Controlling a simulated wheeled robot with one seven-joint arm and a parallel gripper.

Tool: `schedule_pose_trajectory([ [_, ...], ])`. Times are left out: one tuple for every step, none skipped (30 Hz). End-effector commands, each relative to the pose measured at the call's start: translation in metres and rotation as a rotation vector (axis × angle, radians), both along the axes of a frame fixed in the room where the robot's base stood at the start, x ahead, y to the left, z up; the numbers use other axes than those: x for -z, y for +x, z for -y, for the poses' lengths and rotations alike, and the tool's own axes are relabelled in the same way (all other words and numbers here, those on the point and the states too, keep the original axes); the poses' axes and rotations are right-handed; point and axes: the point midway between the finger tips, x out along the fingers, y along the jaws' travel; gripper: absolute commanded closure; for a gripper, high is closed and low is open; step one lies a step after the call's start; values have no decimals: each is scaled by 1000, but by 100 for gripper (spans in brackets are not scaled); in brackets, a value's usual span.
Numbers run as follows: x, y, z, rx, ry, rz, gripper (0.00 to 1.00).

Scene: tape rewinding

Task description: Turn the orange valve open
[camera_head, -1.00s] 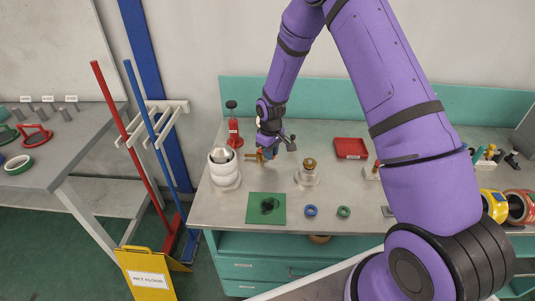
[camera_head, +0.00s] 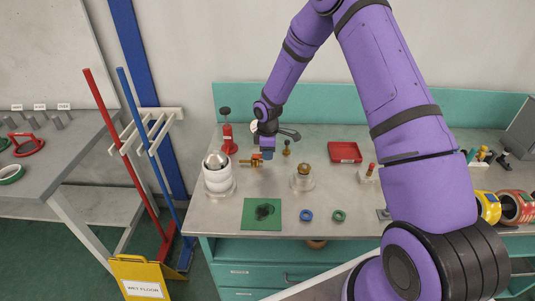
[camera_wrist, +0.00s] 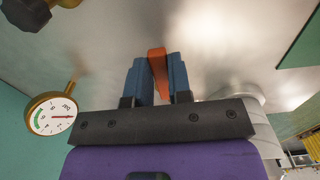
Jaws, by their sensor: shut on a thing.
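The orange valve handle (camera_wrist: 157,70) stands between the two blue fingers of my gripper (camera_wrist: 158,78) in the wrist view, with a finger against each side. My gripper is shut on it. In the head view my gripper (camera_head: 266,154) points down at the back of the workbench, and a bit of the orange handle (camera_head: 257,155) shows beside the fingers. A brass fitting (camera_head: 250,162) lies just left of it. The lower part of the valve is hidden by the fingers.
A dial gauge (camera_wrist: 51,115) is close left of my fingers in the wrist view. On the bench, white stacked rings (camera_head: 217,178) and a red bottle-like object (camera_head: 228,138) stand left, a brass-topped piece (camera_head: 303,176) front right, and a red tray (camera_head: 345,152) farther right.

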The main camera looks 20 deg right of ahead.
Motion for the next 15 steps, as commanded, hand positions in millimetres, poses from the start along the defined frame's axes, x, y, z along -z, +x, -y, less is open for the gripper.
schedule_pose_trajectory([
  [0,1,0,-5,0,1,100],
  [0,1,1,-7,0,1,100],
  [0,1,1,-10,0,1,100],
  [0,1,1,-12,0,1,100],
  [0,1,1,-13,0,1,100],
  [0,1,1,-14,0,1,100],
  [0,1,1,-14,0,1,100],
  [0,1,1,-14,0,1,100],
  [0,1,1,-14,0,1,100],
  [0,1,1,-14,0,1,100],
  [0,1,1,-14,0,1,100],
  [0,1,1,-14,0,1,100],
  [0,1,1,-14,0,1,100],
  [0,1,1,-14,0,1,100],
  [0,1,1,-14,0,1,74],
])
